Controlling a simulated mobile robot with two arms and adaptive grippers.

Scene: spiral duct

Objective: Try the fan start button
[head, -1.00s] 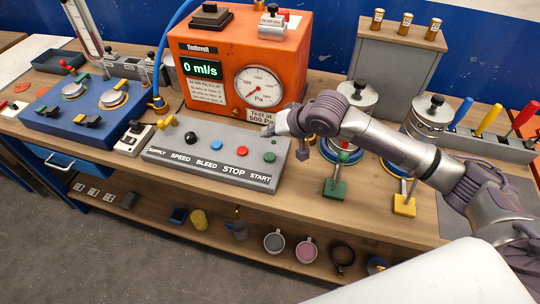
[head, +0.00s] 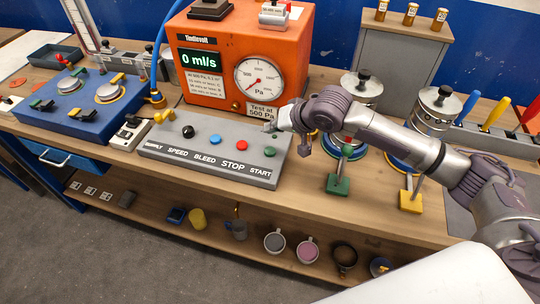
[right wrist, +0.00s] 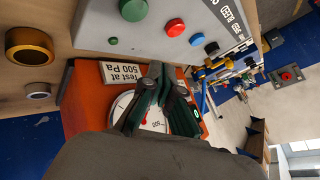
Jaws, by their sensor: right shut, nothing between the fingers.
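The grey control panel (head: 165,152) lies on the bench, with labels SUPPLY, SPEED, BLEED, STOP and START along its front. The green START button (head: 270,151) is at its right end, and shows at the top of the right wrist view (right wrist: 133,9). The red STOP button (head: 241,151) and blue BLEED button (head: 214,140) are left of it. My right gripper (head: 270,127) is shut and empty above the panel's back right, just behind the green button. In the right wrist view its fingertips (right wrist: 155,72) are together, apart from the button. My left gripper is out of view.
The orange Tindlevolt box (head: 190,60) stands behind the panel, reading 0 ml/s, its dial (head: 258,77) near my gripper. Metal canisters (head: 433,107) stand to the right. A blue unit (head: 75,105) sits at left. Cups stand on the lower shelf (head: 150,204).

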